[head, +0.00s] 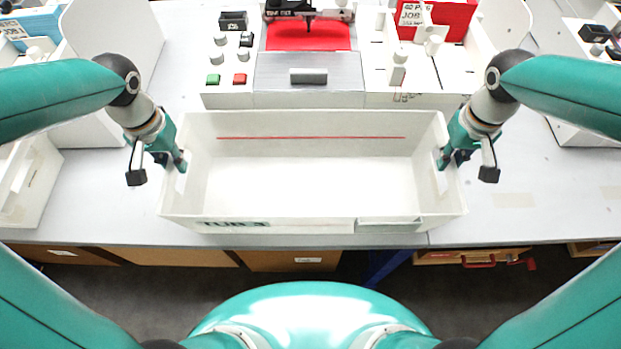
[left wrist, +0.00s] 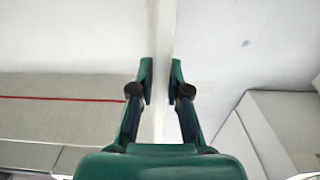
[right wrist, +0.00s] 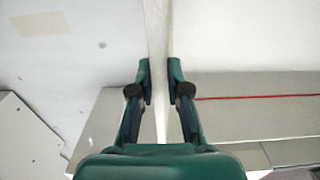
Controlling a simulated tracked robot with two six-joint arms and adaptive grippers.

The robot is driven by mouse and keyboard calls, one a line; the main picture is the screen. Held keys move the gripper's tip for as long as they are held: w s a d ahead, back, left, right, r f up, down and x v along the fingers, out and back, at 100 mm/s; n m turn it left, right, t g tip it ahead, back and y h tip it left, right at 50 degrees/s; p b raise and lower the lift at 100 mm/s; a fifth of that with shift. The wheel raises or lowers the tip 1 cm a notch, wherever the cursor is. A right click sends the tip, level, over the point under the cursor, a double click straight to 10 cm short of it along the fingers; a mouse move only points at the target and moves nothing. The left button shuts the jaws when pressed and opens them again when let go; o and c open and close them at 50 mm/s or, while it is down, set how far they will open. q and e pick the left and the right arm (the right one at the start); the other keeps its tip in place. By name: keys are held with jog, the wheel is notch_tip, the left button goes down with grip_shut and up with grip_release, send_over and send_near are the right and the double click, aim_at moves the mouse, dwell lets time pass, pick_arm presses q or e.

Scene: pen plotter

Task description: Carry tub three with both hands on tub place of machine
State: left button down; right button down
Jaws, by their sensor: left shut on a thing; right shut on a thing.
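Tub three (head: 310,185) is a white, empty, open box with a "TUB 3" label on its front wall and a thin red line inside its back wall. It is in front of the machine (head: 308,75), at the table's front edge. My left gripper (head: 180,162) is shut on the tub's left end wall, and my right gripper (head: 443,160) is shut on its right end wall. The left wrist view shows the wall (left wrist: 161,60) between the left fingers; the right wrist view shows the wall (right wrist: 157,60) between the right fingers. I cannot tell whether the tub touches the table.
The machine has a grey front plate with a handle (head: 308,76), green and red buttons (head: 240,79), and a red sheet (head: 308,36) behind. Another white tub (head: 30,180) stands at the far left. Bare table (head: 520,195) lies to the right.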

pick_arm(q)
jog(key=shift+r, duration=0.2)
pick_arm(e)
jog(key=shift+r, duration=0.2)
